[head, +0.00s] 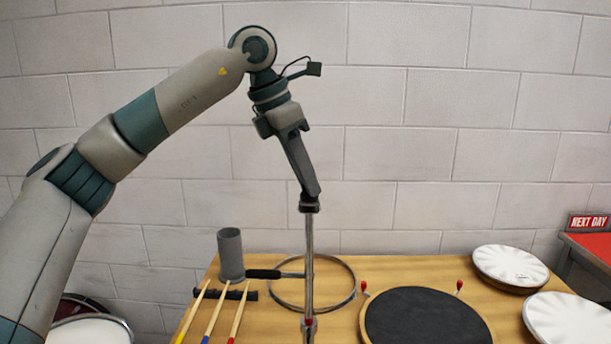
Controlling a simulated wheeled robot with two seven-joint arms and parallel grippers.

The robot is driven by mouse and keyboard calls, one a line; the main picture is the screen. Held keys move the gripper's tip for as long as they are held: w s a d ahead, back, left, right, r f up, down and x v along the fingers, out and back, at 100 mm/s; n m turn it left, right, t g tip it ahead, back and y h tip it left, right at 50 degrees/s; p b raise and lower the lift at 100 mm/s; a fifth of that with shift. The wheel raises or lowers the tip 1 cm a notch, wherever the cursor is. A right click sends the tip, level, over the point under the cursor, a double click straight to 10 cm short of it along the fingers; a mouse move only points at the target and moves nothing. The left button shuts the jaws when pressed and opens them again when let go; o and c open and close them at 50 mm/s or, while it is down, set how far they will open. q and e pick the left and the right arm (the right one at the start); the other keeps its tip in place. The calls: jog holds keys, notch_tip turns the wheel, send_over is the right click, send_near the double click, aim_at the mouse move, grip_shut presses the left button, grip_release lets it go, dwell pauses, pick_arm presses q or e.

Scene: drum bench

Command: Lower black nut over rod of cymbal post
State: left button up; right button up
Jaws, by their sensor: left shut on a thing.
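My left gripper (310,198) points down over the top of the cymbal post (310,243), a thin upright metal rod on the bench. The gripper is shut on the small black nut (309,207), which shows just under its fingertips. The nut is at the rod's upper end and appears in line with it. From this one view I cannot tell whether the nut is around the rod or just above it. My right gripper is not in view.
A grey cylinder (231,255), several drumsticks (213,314), a dark round pad (424,322) and white-topped round pieces (510,265) are on the wooden bench (395,271). A brick wall stands behind.

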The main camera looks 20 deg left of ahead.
pick_arm(q)
jog(key=o, duration=1.1)
jog(key=shift+b+v, duration=0.3)
jog(key=shift+v, duration=0.6)
jog(key=b+v, duration=0.1)
jog(key=v, duration=1.4)
jog(key=shift+r+b, duration=0.3)
jog(key=shift+s, duration=0.1)
